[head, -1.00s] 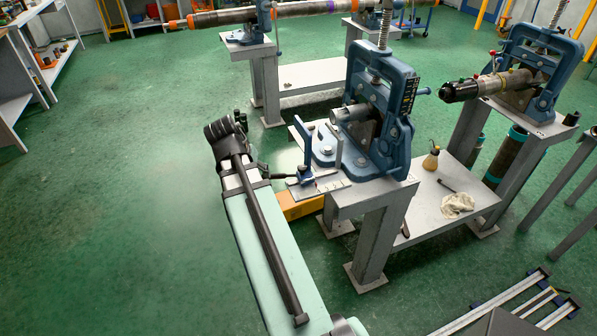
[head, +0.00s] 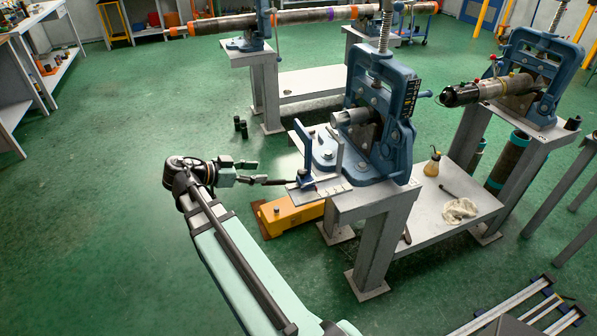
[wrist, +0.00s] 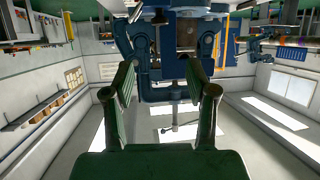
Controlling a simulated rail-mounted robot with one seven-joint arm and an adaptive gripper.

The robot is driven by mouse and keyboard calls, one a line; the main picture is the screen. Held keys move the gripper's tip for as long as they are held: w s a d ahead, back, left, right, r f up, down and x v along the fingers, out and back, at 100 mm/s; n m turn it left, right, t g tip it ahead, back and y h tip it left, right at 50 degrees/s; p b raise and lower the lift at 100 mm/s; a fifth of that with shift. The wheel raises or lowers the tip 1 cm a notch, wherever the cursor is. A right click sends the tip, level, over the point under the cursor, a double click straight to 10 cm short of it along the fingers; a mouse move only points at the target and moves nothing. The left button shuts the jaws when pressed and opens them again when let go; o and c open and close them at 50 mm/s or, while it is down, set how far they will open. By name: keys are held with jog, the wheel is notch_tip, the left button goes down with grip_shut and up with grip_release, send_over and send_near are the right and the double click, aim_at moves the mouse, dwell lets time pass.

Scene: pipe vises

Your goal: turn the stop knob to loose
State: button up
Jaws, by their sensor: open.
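The stop (head: 304,163) is a blue upright part on a grey plate at the left front edge of the near bench. A dark rod (head: 277,182) points left from it toward my gripper; I cannot clearly make out the knob on it. My gripper (head: 258,172) is open, left of the stop, with its fingers pointing right toward the rod. Whether a finger touches the rod is unclear. In the wrist view my gripper (wrist: 160,76) shows two green-padded fingers apart, with nothing clearly between them. The blue vise (head: 383,115) behind the stop appears upside down there (wrist: 150,60).
A grey pipe (head: 349,117) sits in the vise. An oil can (head: 432,163) and a rag (head: 460,210) are on the lower shelf. The floor at left is clear.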

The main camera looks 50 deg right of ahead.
aim_at(301, 171)
jog(key=p+x, duration=0.2)
jog(key=x, duration=1.4)
jog(key=shift+a, duration=0.1)
jog(key=shift+f, duration=0.1)
grip_shut()
